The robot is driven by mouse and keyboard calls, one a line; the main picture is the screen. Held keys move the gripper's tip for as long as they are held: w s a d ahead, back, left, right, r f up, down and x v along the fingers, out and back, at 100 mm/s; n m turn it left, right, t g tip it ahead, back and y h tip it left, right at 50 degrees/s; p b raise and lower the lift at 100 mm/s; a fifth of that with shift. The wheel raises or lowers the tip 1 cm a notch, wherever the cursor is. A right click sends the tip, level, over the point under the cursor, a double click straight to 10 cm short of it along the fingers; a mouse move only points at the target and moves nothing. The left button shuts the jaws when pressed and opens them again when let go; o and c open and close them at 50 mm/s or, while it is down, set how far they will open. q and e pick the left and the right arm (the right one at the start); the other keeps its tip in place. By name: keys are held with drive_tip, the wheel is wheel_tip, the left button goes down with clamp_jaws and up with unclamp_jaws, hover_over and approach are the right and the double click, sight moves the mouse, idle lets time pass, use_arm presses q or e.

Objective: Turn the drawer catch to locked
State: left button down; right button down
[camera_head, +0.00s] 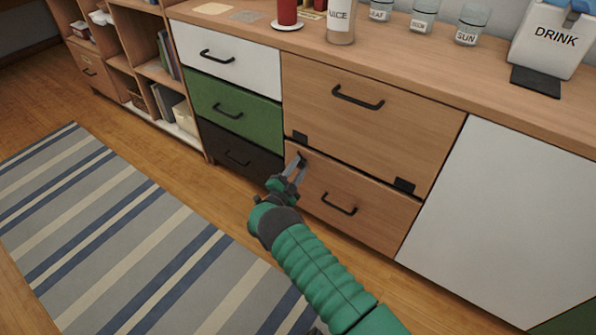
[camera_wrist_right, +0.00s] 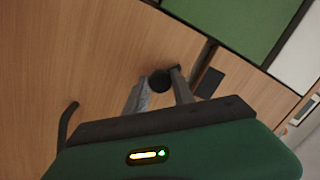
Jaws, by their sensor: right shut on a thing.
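The dark catch knob (camera_wrist_right: 160,80) sits on the light wood front of the lower drawer (camera_head: 375,212), near its upper left corner in the head view. My right gripper (camera_head: 299,163) reaches this corner from below. In the right wrist view the two fingers of the gripper (camera_wrist_right: 161,83) are closed around the round dark knob, one on each side. The fingers partly hide the catch in the head view, and I cannot tell which way it is turned. My left gripper is not in view.
Black blocks (camera_head: 404,185) sit along the gap below the upper wood drawer (camera_head: 370,115). The lower drawer's black handle (camera_head: 338,204) is right of my gripper. White, green and black drawers stand to the left. Jars and a drink dispenser (camera_head: 548,40) stand on top. A striped rug (camera_head: 120,230) covers the floor.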

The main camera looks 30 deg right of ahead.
drive_tip(key=shift+f+m+g+h+b, duration=0.1)
drive_tip(key=shift+m+g+h+b, duration=0.3)
drive_tip(key=shift+m, duration=1.35)
drive_tip(key=shift+f+m+g+h+b, duration=0.1)
drive_tip(key=shift+m+g+b, duration=0.3)
drive_tip(key=shift+m, duration=1.4)
drive_tip(key=shift+f+m+g+h+b, duration=0.15)
drive_tip(key=shift+m+b, duration=0.5)
drive_tip(key=shift+m, duration=1.1)
drive_tip(key=shift+r, duration=0.15)
drive_tip(key=c, duration=1.1)
unclamp_jaws()
drive_tip(key=shift+o, duration=0.2)
